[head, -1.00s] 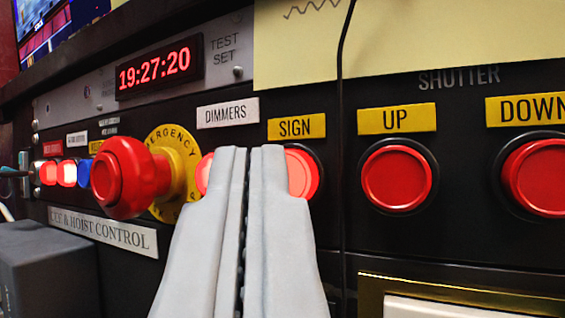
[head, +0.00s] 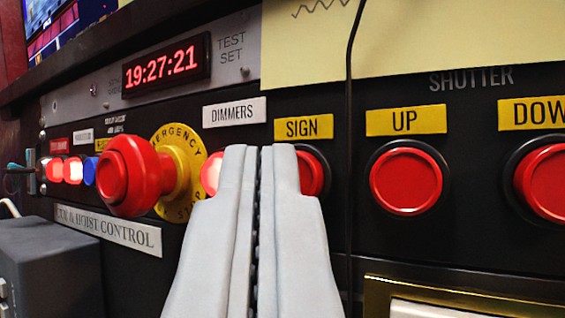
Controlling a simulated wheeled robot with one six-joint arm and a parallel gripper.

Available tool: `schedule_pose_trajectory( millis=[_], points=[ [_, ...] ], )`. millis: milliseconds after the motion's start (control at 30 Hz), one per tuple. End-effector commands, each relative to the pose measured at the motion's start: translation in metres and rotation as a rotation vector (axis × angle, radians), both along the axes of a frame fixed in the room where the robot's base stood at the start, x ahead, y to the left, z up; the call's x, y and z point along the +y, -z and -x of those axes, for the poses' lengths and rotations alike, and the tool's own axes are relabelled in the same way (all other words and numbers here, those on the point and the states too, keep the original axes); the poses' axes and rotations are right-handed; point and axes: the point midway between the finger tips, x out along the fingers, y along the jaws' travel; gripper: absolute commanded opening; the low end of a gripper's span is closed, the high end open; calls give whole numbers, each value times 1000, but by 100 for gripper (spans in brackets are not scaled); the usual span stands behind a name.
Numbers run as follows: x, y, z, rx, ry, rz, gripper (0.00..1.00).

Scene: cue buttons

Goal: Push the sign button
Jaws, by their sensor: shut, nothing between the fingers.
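The yellow SIGN label (head: 303,128) is on the black panel. The round red sign button (head: 311,174) is below it, its left part hidden behind my gripper; the visible part looks plain red and unlit. My gripper (head: 258,150) is shut and empty, its fingertips overlapping the left side of the sign button in the picture. I cannot tell whether the tips touch it. The dimmers button (head: 211,173), glowing pale pink, shows at the left of the fingers under the white DIMMERS label (head: 234,112).
The red emergency stop knob (head: 128,177) sticks out far at the left. The red UP button (head: 406,181) and DOWN button (head: 545,180) are at the right. A thin black cable (head: 348,200) hangs between SIGN and UP. A grey box (head: 55,270) stands lower left.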

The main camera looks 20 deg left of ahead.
Motion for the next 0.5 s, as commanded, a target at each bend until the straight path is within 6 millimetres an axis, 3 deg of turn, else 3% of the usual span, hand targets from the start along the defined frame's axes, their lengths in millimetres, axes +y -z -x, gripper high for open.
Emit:
schedule_pose_trajectory(
  millis=[500],
  points=[
    [2, -2, 12, 0, -1, 0, 0]
  ],
)
